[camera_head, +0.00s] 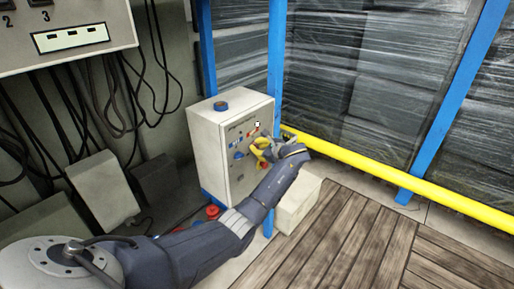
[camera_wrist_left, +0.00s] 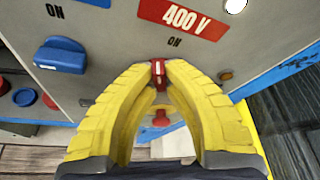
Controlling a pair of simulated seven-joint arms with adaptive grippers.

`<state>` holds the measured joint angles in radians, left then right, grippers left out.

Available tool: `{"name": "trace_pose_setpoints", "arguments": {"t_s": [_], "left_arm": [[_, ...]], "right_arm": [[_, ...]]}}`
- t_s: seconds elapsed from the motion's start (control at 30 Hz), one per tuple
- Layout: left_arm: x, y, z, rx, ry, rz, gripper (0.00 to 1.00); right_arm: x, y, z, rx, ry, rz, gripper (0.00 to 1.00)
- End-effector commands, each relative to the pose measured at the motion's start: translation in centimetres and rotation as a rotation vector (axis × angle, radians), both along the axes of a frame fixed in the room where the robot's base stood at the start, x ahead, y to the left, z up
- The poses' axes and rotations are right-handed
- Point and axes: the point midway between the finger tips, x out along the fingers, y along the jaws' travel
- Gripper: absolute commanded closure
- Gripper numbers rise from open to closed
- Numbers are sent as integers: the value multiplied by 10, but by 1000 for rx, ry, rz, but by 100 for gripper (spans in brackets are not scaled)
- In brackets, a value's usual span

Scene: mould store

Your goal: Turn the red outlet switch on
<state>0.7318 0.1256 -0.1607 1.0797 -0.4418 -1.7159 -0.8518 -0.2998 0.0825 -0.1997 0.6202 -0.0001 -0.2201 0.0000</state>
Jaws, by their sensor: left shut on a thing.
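The red outlet switch (camera_wrist_left: 158,72) is a small red lever on the grey panel, under the red 400 V label (camera_wrist_left: 182,18) and the word ON. My left gripper (camera_wrist_left: 158,66) has its yellow fingertips closed around it, one on each side. In the head view the left gripper (camera_head: 261,153) is at the front face of the pale control cabinet (camera_head: 211,155) and hides the switch there. The lever's exact angle is hard to tell behind the fingertips. My right gripper is in neither view.
A blue switch (camera_wrist_left: 60,55) sits left of the fingers. A blue-rimmed roll (camera_head: 221,106) lies on the cabinet top. Blue posts (camera_head: 277,60) and a yellow rail (camera_head: 400,181) stand behind. A pale block (camera_head: 298,207) is beside the cabinet. Wooden decking (camera_head: 340,240) at right is clear.

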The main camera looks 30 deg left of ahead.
Motion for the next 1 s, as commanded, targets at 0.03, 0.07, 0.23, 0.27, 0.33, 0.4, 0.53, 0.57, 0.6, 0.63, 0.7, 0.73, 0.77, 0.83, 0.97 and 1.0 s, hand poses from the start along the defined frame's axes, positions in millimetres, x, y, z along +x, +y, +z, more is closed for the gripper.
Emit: {"name": "trace_pose_setpoints", "arguments": {"t_s": [0.03,0.07,0.23,0.27,0.33,0.4,0.53,0.57,0.6,0.63,0.7,0.73,0.77,0.83,0.97,1.0], "left_arm": [[1,-1,0,4,43,1,100],[1,-1,0,8,69,0,100],[1,0,0,27,207,0,100],[1,0,0,31,229,0,100],[2,-1,0,37,276,-1,100],[1,-1,0,44,318,-1,100],[2,-1,0,53,380,0,100],[2,0,0,55,392,0,100],[1,0,0,58,408,0,100],[1,0,0,59,417,0,100],[1,0,0,62,434,1,100],[2,0,0,63,441,0,100],[2,0,0,64,447,1,100],[2,0,0,65,458,0,100],[2,0,0,67,466,0,100],[2,0,0,67,467,0,100]], "right_arm": [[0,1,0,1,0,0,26],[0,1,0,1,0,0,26],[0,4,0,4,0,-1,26],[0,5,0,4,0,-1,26],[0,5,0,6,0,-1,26],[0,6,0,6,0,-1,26],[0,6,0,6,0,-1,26],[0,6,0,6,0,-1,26],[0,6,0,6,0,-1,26],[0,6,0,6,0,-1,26],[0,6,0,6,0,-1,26],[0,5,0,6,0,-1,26],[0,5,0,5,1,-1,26],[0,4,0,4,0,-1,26],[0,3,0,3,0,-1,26],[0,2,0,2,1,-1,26]]}}
